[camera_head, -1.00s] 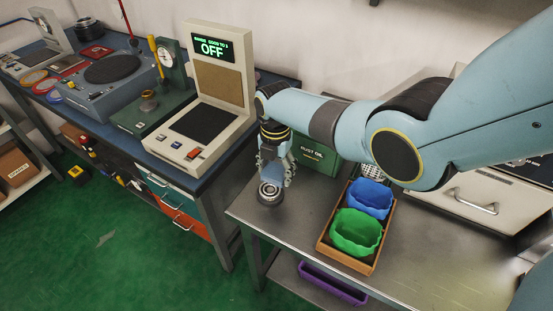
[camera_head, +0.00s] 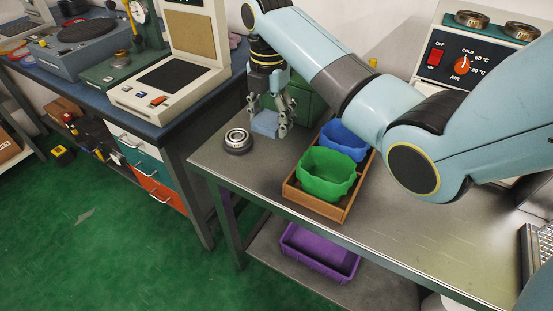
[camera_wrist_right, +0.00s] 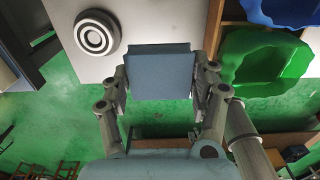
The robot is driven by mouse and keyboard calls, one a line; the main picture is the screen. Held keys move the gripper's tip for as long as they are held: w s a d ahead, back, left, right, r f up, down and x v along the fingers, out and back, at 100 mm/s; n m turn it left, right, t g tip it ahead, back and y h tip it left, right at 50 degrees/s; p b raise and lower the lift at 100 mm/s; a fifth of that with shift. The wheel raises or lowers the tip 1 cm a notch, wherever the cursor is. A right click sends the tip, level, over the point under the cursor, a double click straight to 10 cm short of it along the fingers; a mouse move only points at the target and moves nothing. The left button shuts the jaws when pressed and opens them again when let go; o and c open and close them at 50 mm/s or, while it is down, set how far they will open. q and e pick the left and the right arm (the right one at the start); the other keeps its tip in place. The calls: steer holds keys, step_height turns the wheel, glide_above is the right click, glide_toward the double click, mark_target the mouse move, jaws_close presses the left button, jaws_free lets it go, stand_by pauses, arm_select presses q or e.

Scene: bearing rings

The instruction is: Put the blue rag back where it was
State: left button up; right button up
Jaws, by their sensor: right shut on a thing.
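The blue rag (camera_head: 265,123) is a folded, pale blue block between the fingers of my right gripper (camera_head: 270,108). It also shows in the right wrist view (camera_wrist_right: 160,72), where my right gripper (camera_wrist_right: 160,85) has one finger on each side of it. The rag is low over the metal table (camera_head: 215,158), behind and right of a bearing ring (camera_head: 237,140). I cannot tell whether its underside touches the table. The ring lies flat and apart from the rag, and shows in the right wrist view (camera_wrist_right: 97,33). My left gripper is not in view.
A wooden tray (camera_head: 318,207) right of the rag holds a green bowl (camera_head: 327,172) and a blue bowl (camera_head: 343,140). A green box (camera_head: 308,100) stands behind. A purple bin (camera_head: 320,252) is on the lower shelf.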

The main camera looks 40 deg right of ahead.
mark_target(270, 161)
step_height(270, 161, down, 3)
steer(key=shift+f, duration=0.15)
step_height(270, 161, down, 3)
steer(key=shift+r, duration=0.15)
steer(key=shift+f+b, duration=0.3)
steer(key=shift+f, duration=0.05)
step_height(270, 161, down, 4)
steer(key=shift+r, duration=0.15)
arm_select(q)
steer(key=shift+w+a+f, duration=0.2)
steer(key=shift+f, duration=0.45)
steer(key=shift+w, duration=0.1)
arm_select(e)
steer(key=o, duration=1)
steer(key=shift+b, duration=0.3)
